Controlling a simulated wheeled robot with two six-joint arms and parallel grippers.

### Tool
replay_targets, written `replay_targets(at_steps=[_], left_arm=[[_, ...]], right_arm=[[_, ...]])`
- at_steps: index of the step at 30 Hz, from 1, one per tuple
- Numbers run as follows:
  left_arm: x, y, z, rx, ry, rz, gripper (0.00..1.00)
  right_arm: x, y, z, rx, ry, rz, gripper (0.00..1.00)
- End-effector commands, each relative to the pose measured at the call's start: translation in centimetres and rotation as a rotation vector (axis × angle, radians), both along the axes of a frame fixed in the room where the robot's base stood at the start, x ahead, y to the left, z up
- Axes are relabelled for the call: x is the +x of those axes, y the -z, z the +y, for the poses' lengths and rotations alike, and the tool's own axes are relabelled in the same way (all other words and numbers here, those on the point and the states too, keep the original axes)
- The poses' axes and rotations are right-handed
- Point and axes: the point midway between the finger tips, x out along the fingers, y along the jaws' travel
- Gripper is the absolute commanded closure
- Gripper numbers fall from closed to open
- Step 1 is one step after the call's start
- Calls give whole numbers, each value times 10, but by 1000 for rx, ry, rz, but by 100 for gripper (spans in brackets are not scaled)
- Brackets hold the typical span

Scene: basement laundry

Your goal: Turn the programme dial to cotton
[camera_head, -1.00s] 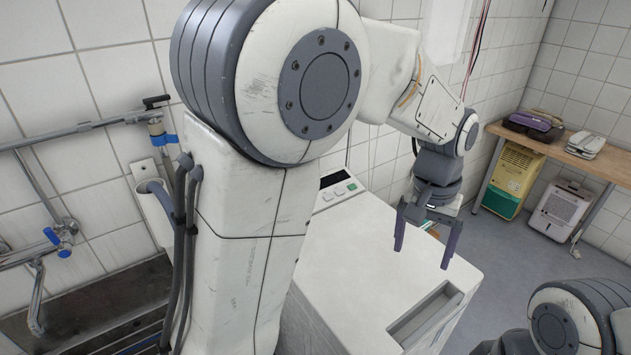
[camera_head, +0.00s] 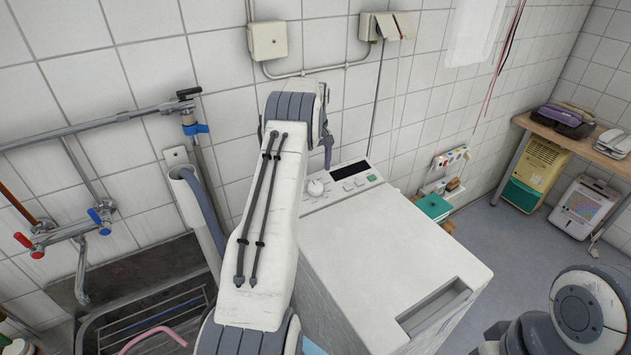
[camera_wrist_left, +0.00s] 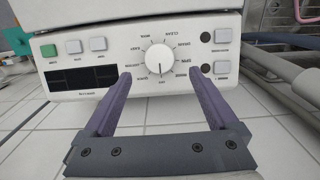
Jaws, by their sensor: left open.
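The washing machine (camera_head: 385,235) is a white top-loader with its control panel at the back. The white programme dial (camera_head: 315,187) is at the panel's left end. In the left wrist view the dial (camera_wrist_left: 159,58) has a dark pointer line towards the bottom of the picture, and the printed labels around it are too small to read surely. My left gripper (camera_head: 328,152) is mostly hidden behind my arm, with a purple finger showing above the dial. In the left wrist view the left gripper (camera_wrist_left: 160,77) is open and empty, its fingertips either side of the dial and apart from it.
The panel has a dark display (camera_head: 349,170) and several buttons, one green (camera_wrist_left: 48,50). A sink (camera_head: 150,290) with taps is at the left. A teal box (camera_head: 433,207) stands behind the machine's right side. The machine's lid is clear.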

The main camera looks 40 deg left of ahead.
Motion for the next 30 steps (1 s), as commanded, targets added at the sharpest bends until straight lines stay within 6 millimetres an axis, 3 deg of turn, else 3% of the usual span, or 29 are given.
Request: replay_targets(at_steps=[9, 15, 22, 23, 29, 30], left_arm=[[0, 51, -1, -1, 2, 1, 7], [0, 63, -1, 1, 2, -1, 7], [0, 64, -1, 1, 2, -1, 7], [0, 64, -1, 1, 2, -1, 15], [0, 64, -1, 1, 2, -1, 91], [0, 64, -1, 1, 2, -1, 92]], right_arm=[[0, -16, 0, 0, 1, 0, 50], [0, -18, 0, 0, 1, 0, 50], [0, -17, 0, 0, 1, 0, 50], [0, -17, 0, 0, 1, 0, 50], [0, -17, 0, 0, 1, 0, 50], [0, -17, 0, 0, 1, 0, 50]])
